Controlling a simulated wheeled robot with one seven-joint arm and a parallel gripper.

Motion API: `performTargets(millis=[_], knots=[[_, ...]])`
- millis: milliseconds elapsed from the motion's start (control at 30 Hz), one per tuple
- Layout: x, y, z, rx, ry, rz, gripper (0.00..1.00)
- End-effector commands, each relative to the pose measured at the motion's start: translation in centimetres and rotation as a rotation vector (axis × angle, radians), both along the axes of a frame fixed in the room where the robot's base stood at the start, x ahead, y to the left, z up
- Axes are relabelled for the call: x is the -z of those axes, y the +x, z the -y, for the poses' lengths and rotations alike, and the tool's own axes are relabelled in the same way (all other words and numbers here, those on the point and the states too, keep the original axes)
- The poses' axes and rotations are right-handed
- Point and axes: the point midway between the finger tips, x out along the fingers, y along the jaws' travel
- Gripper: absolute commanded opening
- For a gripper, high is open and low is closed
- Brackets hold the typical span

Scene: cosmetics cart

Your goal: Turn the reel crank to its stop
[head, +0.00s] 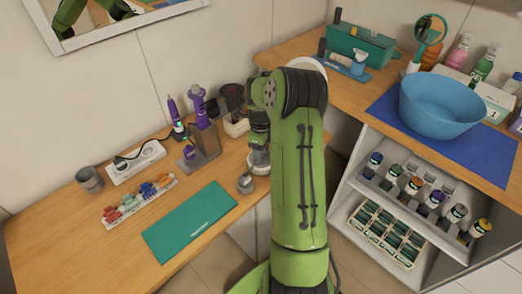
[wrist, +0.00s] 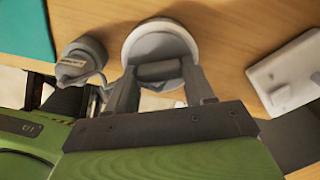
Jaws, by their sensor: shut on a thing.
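The reel (wrist: 160,34) is a round pale body with a grey top, on the wooden tabletop in the wrist view. Its grey crank grip (wrist: 158,71) lies between the fingers of my gripper (wrist: 160,75), which is shut on it. In the head view my gripper (head: 259,143) points down over the reel, and my green arm hides much of it. A pale edge of the reel base (head: 257,168) shows beneath. How far the crank is turned cannot be told.
A purple-tool stand (head: 201,147) and dark cup (head: 231,98) stand behind. A white block (wrist: 287,75) lies right in the wrist view.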

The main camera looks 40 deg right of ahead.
Motion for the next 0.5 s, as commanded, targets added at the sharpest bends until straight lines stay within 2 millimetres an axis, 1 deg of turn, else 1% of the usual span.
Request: performTargets(millis=[200, 500], knots=[[-0.02, -0.03, 0.11, 0.133, -0.002, 0.0, 0.23], [-0.03, -0.03, 0.09, 0.224, -0.002, 0.0, 0.23]])
